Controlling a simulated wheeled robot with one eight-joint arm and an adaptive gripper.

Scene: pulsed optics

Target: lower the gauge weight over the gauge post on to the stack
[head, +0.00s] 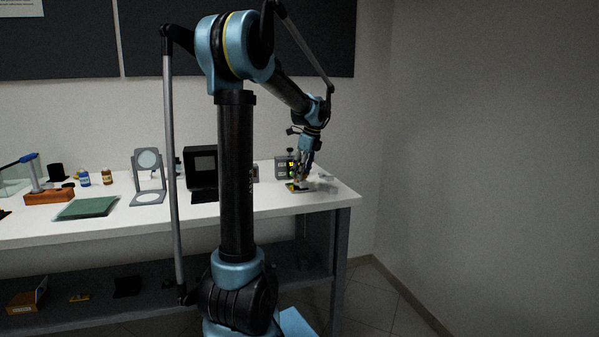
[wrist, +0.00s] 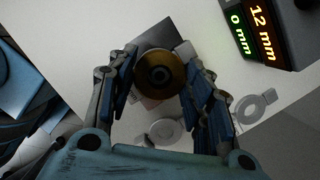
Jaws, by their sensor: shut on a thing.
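The gauge weight (wrist: 161,84), a round brass-coloured piece with a dark centre, sits between the fingers of my gripper (wrist: 160,72) in the wrist view. My gripper is shut on it. In the head view my gripper (head: 302,177) is low over the right end of the bench, close above a small dark and yellow base. The weight hides what is directly under it. I cannot make out the gauge post or the stack, nor tell whether the weight is around the post.
A readout box (wrist: 258,30) shows 12 mm in orange and 0 mm in green. A pale slotted disc (wrist: 266,97) lies right of the fingers. The white bench (head: 250,205) also carries a magnifier stand (head: 149,175) and a dark box (head: 203,163) farther left.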

